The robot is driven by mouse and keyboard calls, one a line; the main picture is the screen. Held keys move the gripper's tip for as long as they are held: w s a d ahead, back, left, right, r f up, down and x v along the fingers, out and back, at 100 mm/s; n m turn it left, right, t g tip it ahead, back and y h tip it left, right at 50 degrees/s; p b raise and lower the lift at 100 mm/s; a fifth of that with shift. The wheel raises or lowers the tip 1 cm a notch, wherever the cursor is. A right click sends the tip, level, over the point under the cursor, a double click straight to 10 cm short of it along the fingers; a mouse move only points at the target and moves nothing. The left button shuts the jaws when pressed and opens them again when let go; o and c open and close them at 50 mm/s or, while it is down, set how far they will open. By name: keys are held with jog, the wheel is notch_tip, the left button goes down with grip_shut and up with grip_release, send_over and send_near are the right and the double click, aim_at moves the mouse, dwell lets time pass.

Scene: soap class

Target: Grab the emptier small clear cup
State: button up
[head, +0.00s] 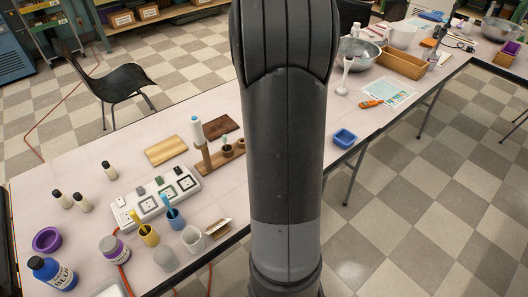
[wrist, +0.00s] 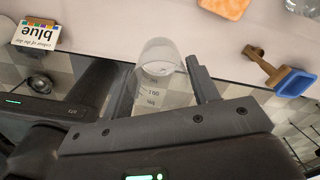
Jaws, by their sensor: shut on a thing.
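In the wrist view, a small clear cup (wrist: 158,58) with measuring marks is between the two fingers of my gripper (wrist: 162,82). The fingers are closed against its sides. I see no coloured contents in it, but its inside is only partly visible. In the head view my arm hangs in front and the gripper itself is out of sight. Two small pale or clear cups stand near the table's front edge, one translucent cup (head: 165,259) and one whitish cup (head: 193,239). I cannot tell how full they are.
A yellow cup (head: 149,234) and a blue cup (head: 175,218) stand behind them. A blue bottle (head: 52,274) and a purple-labelled jar (head: 115,249) are to the left.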

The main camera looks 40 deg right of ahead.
jog(key=shift+s+d+r, duration=0.25)
jog(key=shift+s+d, duration=0.05)
jog(key=shift+s, duration=0.05)
